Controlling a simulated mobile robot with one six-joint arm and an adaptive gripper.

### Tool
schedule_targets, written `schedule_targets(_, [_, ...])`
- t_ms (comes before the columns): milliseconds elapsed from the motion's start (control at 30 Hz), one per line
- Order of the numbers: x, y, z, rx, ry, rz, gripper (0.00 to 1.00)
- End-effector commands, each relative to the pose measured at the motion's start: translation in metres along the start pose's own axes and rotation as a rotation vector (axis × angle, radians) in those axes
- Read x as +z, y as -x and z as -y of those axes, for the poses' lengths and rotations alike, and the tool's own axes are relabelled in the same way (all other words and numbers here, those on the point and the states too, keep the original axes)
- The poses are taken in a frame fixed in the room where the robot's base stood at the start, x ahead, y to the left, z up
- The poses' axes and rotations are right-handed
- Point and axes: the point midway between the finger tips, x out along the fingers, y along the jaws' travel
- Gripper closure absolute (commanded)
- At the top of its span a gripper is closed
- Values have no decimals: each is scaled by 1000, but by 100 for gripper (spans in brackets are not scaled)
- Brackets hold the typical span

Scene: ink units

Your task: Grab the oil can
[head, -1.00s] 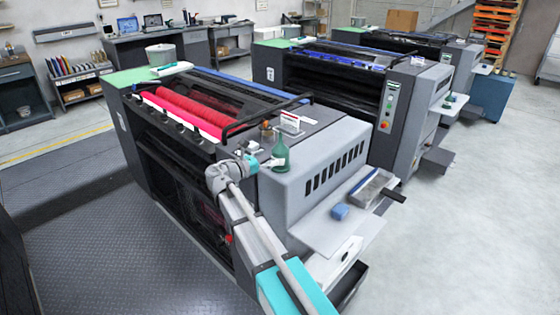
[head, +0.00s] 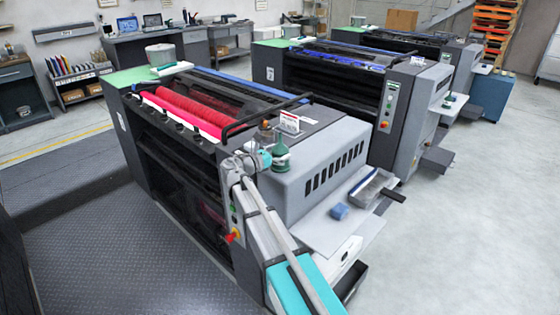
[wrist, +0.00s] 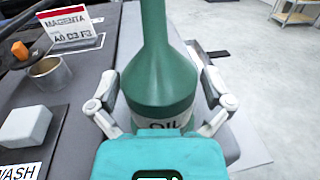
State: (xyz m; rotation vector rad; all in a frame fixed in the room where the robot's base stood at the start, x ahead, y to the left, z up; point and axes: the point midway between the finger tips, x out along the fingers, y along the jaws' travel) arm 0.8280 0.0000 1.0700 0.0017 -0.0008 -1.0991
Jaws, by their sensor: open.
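The oil can (head: 281,154) is dark green with a tall narrow neck and stands upright on the near press's grey top, at its front end. In the wrist view the oil can (wrist: 160,75) fills the middle, with a pale OIL label low on its body, partly hidden by my teal gripper body. My gripper (wrist: 160,88) is open, one finger on each side of the can's body. I cannot tell whether either finger touches it. In the head view my gripper (head: 268,158) is right beside the can.
A MAGENTA sign (wrist: 70,28), a small metal cup (wrist: 48,75) and a white block (wrist: 26,126) sit left of the can. A WASH label is at the lower left. A blue cloth-like item (head: 340,212) lies on the lower tray (head: 318,228).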

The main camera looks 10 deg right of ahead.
Motion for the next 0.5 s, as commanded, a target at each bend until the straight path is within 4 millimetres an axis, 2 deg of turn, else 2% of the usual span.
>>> schedule_targets(200, [0, 0, 0, 0, 0, 0, 0])
schedule_targets(500, [0, 0, 0, 0, 0, 0, 56])
